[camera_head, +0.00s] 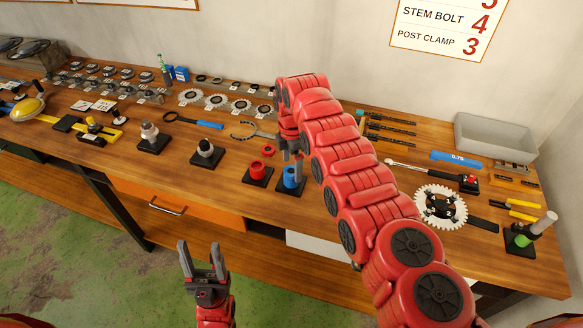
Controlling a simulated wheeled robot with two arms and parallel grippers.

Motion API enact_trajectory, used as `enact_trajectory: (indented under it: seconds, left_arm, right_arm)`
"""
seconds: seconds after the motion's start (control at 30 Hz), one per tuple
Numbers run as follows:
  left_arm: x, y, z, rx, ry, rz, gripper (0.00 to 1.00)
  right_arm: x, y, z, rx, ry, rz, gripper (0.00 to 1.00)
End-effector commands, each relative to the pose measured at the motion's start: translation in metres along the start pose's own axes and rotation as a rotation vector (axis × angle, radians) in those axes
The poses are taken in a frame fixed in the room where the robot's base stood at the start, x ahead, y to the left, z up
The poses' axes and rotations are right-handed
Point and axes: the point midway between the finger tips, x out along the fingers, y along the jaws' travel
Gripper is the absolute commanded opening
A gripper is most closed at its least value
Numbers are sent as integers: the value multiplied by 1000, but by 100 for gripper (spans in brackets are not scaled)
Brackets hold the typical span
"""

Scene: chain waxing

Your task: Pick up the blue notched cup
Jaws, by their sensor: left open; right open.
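The blue notched cup (290,181) stands upright on a small dark square base near the front edge of the bench. My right gripper (292,170) points down over it, with its fingers at the cup's upper part. The fingers hide some of the cup, and I cannot tell whether they touch it. The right gripper is open. My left gripper (201,252) is open and empty, pointing up in front of the bench, well away from the cup.
A red cup (256,170) on a dark base stands just left of the blue one. A holder with a dark knob (205,148) is farther left. A toothed chainring (440,207) and pliers (510,209) lie to the right. My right arm covers part of the bench.

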Motion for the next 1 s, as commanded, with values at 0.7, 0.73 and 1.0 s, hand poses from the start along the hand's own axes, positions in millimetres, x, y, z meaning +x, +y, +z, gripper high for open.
enact_trajectory:
  seconds: [0.7, 0.73, 1.0]
  left_arm:
    - [2, 0, 0, 0, -1, 0, 57]
    - [2, 0, 0, 0, -1, 0, 57]
    - [2, 0, 0, 0, -1, 0, 57]
  right_arm:
    - [14, 1, -1, -2, 0, 3, 21]
    - [14, 1, -1, -2, 0, 3, 16]
    - [14, 1, -1, -2, 0, 2, 2]
